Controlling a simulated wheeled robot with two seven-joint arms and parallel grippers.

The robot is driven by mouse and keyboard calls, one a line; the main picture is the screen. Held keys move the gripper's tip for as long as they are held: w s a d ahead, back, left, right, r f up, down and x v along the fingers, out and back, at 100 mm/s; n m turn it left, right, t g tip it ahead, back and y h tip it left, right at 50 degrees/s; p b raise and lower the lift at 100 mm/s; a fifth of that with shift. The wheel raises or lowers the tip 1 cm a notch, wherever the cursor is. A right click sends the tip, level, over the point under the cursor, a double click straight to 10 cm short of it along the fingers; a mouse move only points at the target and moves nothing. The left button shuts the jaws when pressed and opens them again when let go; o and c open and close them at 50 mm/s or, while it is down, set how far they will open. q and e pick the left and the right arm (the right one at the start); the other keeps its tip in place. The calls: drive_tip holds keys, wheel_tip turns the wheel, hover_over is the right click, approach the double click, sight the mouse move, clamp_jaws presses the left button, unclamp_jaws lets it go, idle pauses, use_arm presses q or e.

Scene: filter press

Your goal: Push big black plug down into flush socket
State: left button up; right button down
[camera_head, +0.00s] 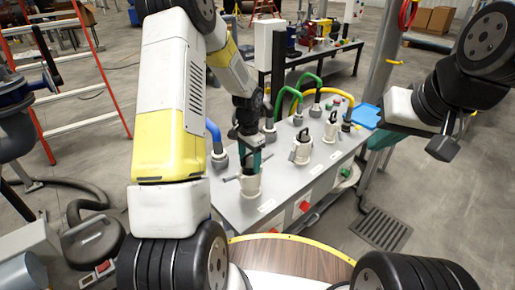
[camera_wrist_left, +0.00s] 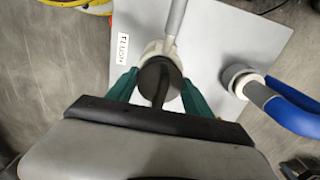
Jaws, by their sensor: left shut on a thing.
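My left gripper (camera_head: 252,160) is above the grey bench top, at its near left end. Its teal fingers are shut on the big black plug (camera_wrist_left: 157,82), one on each side in the left wrist view. The cream flush socket (camera_head: 249,187) is directly below, with a grey lever at its side. Its rim (camera_wrist_left: 152,50) shows just behind the plug in the left wrist view. The plug hides the socket's mouth, so I cannot tell how deep it sits. My right gripper (camera_head: 443,146) is off to the right, away from the bench; its jaws are unclear.
The grey bench top (camera_head: 285,185) carries two other capped cream sockets (camera_head: 301,148) to the right. Blue, green and yellow hoses (camera_head: 285,100) rise along its back. A blue hose (camera_wrist_left: 295,110) stands right of the plug in the left wrist view. A blue tray (camera_head: 366,116) is at the far right end.

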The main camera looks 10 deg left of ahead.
use_arm(q)
drive_tip(key=o, duration=1.6)
drive_tip(key=shift+c, duration=0.2)
wheel_tip(320, 180, up, 8)
drive_tip(key=shift+f, duration=0.15)
drive_tip(key=s+r+n+t, duration=0.2)
drive_tip(key=s+r, duration=0.3)
drive_tip(key=r, duration=0.3)
drive_tip(key=s+r+n+t, duration=0.1)
drive_tip(key=s+r, duration=0.4)
drive_tip(key=r, duration=0.3)
drive_tip(key=s+d+r+n+t+h, duration=0.1)
drive_tip(key=s+r+n, duration=0.1)
drive_tip(key=s, duration=0.5)
drive_tip(key=s+d+r+n+t+h, duration=0.1)
drive_tip(key=s+r+n+t, duration=0.1)
drive_tip(key=s+r, duration=0.2)
drive_tip(key=shift+s, duration=1.65)
